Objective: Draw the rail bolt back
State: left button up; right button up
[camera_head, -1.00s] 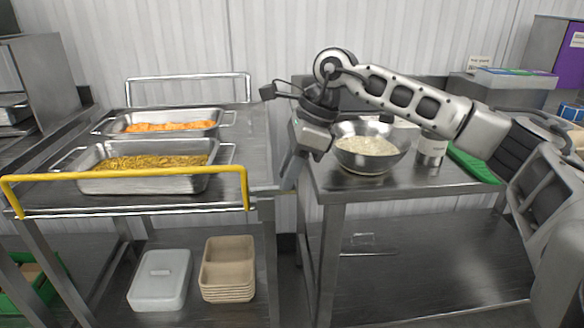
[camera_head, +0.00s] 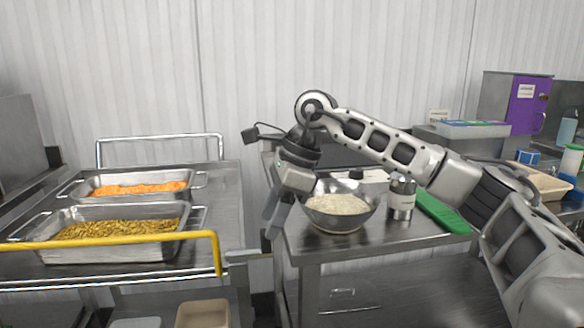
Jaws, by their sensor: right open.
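The yellow rail (camera_head: 120,241) runs along the front of the left steel cart and bends down at its right end. A grey metal bolt (camera_head: 246,256) sits at that end, by the cart's right front corner. My right gripper (camera_head: 272,222) points down just above and to the right of the bolt. Its jaws are open with nothing visible between them, and it appears apart from the bolt. My left gripper is out of view.
Two steel pans, one of orange food (camera_head: 140,188) and one of yellow-green food (camera_head: 118,231), stand on the cart. Right of my gripper, a bowl of rice (camera_head: 338,206), a canister (camera_head: 401,197) and a green board (camera_head: 441,211) stand on a steel table.

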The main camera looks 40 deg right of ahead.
jog(key=p+v, duration=0.1)
jog(key=v, duration=1.1)
jog(key=shift+a+f, duration=0.1)
